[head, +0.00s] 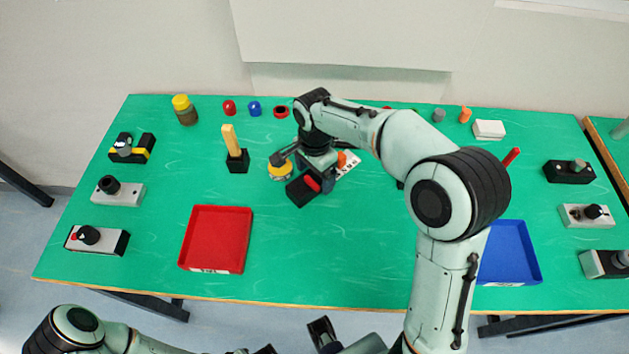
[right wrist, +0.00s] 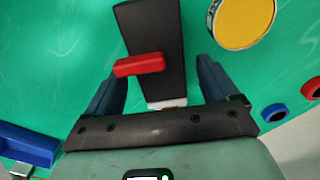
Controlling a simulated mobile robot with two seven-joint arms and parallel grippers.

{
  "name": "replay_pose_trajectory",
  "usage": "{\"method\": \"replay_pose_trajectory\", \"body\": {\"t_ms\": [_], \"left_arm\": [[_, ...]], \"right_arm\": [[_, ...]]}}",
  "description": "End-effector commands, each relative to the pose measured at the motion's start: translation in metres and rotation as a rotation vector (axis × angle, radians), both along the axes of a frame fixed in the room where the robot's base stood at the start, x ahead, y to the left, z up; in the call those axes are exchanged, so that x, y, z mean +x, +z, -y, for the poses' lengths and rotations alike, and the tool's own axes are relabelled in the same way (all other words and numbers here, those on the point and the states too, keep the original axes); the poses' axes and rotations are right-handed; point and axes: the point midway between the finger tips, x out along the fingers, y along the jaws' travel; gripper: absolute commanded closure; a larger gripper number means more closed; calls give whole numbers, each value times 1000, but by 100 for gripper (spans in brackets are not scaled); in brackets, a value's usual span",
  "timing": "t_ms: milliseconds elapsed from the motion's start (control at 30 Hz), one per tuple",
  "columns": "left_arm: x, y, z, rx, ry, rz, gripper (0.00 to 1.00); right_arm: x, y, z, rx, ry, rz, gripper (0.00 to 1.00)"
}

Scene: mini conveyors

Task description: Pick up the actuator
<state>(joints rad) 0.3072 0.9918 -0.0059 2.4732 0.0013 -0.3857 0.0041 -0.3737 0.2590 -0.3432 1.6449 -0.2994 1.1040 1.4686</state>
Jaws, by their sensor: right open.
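A black block with a red lever, which looks like the actuator (head: 296,195), lies on the green table near the middle. It also shows in the right wrist view (right wrist: 152,35), where its red lever crosses its face. My right gripper (head: 315,172) is open above it. In the right wrist view, the fingers of the right gripper (right wrist: 163,78) stand on either side of the near end of the block, with gaps visible. The palm hides what lies below the block's near end. Only dark parts of my left gripper seem to show at the bottom edge of the head view.
A yellow-topped round part (head: 281,171) is close beside the block. A black base with a wooden post (head: 237,157) stands to its left. A red tray (head: 216,211) and a blue tray (head: 510,252) lie at either side. Table between the trays is mostly clear.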

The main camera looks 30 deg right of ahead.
Motion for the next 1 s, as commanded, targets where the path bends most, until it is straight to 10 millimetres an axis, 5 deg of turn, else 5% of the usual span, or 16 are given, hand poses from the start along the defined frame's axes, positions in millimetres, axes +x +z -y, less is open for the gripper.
{"method": "replay_pose_trajectory", "body": {"t_ms": [133,400,633,700,1000], "left_arm": [[-1,-3,0,0,0,-1,60],[-1,-3,0,0,0,-1,60],[-1,-3,0,0,0,-1,60],[-1,-3,0,0,0,-1,60],[-1,-2,0,0,0,0,60]], "right_arm": [[0,-18,0,0,0,-1,13],[0,-21,0,0,1,1,13],[0,-21,0,0,0,1,84],[1,-20,0,1,0,3,95],[1,-15,0,1,0,5,95]]}}
